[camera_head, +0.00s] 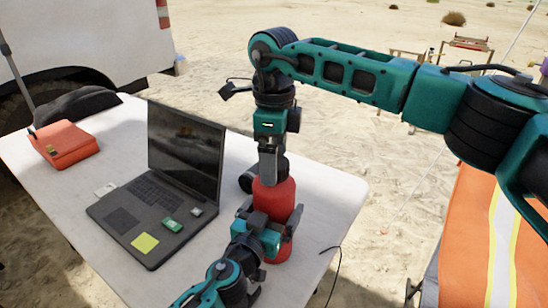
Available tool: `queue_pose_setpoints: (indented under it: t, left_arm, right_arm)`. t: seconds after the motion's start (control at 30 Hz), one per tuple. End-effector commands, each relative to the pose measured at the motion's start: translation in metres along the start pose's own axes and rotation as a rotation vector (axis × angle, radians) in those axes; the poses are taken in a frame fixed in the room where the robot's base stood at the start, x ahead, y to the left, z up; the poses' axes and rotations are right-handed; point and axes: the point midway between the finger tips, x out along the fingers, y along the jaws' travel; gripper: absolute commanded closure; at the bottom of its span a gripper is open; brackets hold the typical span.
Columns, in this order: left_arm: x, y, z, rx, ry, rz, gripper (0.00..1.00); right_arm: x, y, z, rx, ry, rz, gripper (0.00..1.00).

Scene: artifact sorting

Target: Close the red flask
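The red flask (274,196) stands upright on the white table (325,190), right of the laptop. My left gripper (268,222) comes from the front with its fingers on either side of the flask's body and appears shut on it. My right arm reaches in from the right, and my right gripper (268,168) points straight down directly over the flask's top. Its fingers hide the flask's mouth, so I cannot tell whether a cap is there or between the fingers. A dark cylindrical thing (248,181) shows just behind and left of the flask's top.
An open laptop (186,150) with a yellow note (145,243) and small items on it stands left of the flask. An orange case (64,144) and a dark cap-like thing (76,105) lie at the far left. The table's right side is mostly clear, with a thin black cable (334,272) at its edge.

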Motion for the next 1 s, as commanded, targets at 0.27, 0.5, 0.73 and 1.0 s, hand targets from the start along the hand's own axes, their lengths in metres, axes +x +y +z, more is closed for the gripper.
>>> queue_pose_setpoints:
  t: [0.27, 0.5, 0.73, 1.0]
  left_arm:
    - [0.0, 0.0, 0.001, 0.0, -0.001, 0.0, 0.88]
    - [0.0, 0.0, 0.001, 0.0, -0.001, 0.0, 0.88]
    - [0.0, 0.0, 0.001, 0.0, -0.001, 0.0, 0.88]
    - [0.0, 0.0, 0.001, 0.0, -0.001, 0.0, 0.01]
  right_arm:
    - [-0.057, -0.001, 0.001, 0.001, -0.003, -0.005, 0.09]
    - [-0.099, 0.0, 0.0, 0.001, -0.001, -0.003, 0.09]
    - [-0.113, 0.0, 0.0, 0.0, -0.001, -0.001, 0.09]
    - [-0.113, 0.0, 0.0, -0.001, -0.001, -0.001, 0.09]
